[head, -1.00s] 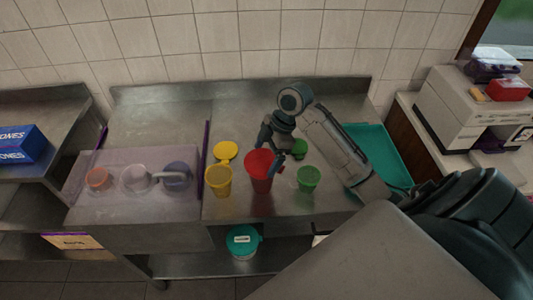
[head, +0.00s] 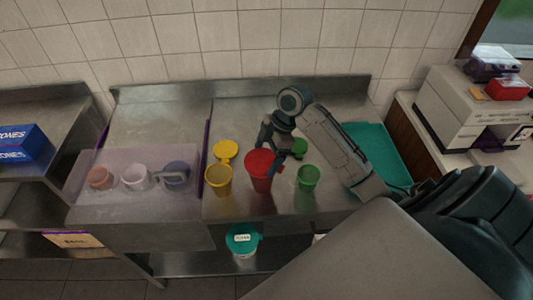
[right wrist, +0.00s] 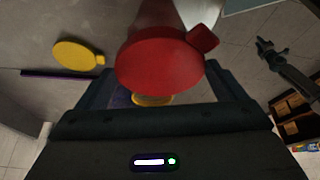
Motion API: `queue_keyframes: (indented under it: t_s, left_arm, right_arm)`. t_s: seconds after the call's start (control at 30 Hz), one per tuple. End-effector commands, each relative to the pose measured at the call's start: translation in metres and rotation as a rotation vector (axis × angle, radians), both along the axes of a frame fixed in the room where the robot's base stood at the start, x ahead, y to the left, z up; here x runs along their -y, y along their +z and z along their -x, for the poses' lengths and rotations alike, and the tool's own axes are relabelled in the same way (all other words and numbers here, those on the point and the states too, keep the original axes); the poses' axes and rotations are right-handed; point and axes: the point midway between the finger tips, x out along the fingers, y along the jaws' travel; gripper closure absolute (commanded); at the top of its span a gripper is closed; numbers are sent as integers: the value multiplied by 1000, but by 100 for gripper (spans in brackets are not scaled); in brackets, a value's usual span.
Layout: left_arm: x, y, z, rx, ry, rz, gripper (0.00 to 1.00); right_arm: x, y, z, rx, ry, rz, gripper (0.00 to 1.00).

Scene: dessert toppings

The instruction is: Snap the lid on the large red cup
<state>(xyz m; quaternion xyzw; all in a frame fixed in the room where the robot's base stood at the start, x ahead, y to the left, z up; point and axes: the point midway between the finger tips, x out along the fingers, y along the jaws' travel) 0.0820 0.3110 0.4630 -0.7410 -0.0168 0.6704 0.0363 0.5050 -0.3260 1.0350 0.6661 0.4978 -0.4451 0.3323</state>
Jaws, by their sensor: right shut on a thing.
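The large red cup (head: 260,180) stands upright on the steel counter between the yellow cup and the green cup. My right gripper (head: 271,158) is right over the red cup's mouth. In the right wrist view, a round red lid (right wrist: 158,62) with a side tab lies between the fingers of the right gripper (right wrist: 155,88), which is shut on it. Whether the lid is seated on the rim cannot be told; the gripper partly hides the cup's top. A dark arm (right wrist: 285,62), seemingly my left one, shows in the right wrist view, its jaws unclear.
The yellow cup (head: 218,182) and green cup (head: 308,178) stand close on either side. The yellow lid (head: 226,150) and green lid (head: 298,147) lie behind them. A teal tray (head: 376,145) is to the right, and a clear bin (head: 120,205) with toppings to the left.

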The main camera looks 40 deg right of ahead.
Motion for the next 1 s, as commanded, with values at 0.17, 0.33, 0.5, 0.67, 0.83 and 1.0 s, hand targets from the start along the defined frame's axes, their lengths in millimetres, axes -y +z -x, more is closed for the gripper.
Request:
queue_keyframes:
  t_s: [0.17, 0.33, 0.5, 0.67, 0.83, 1.0]
  left_arm:
    - [0, 1, 0, 0, 0, 0, 64]
    - [0, 2, 0, 0, 0, 0, 64]
    - [0, 2, 0, 0, 0, 0, 64]
    - [0, 2, 0, 0, 0, 0, 64]
    - [0, 2, 0, 0, 0, 0, 64]
    - [0, 2, 0, 0, 0, 0, 64]
  right_arm:
    - [0, -2, 0, -1, 0, 0, 31]
    - [0, -3, 0, 0, -1, 0, 31]
    - [0, -5, 0, 0, -1, 0, 31]
    - [0, -5, 0, 0, -1, 0, 31]
    - [0, -5, 0, 0, 0, 0, 0]
    - [0, -5, 0, 0, 0, 0, 0]
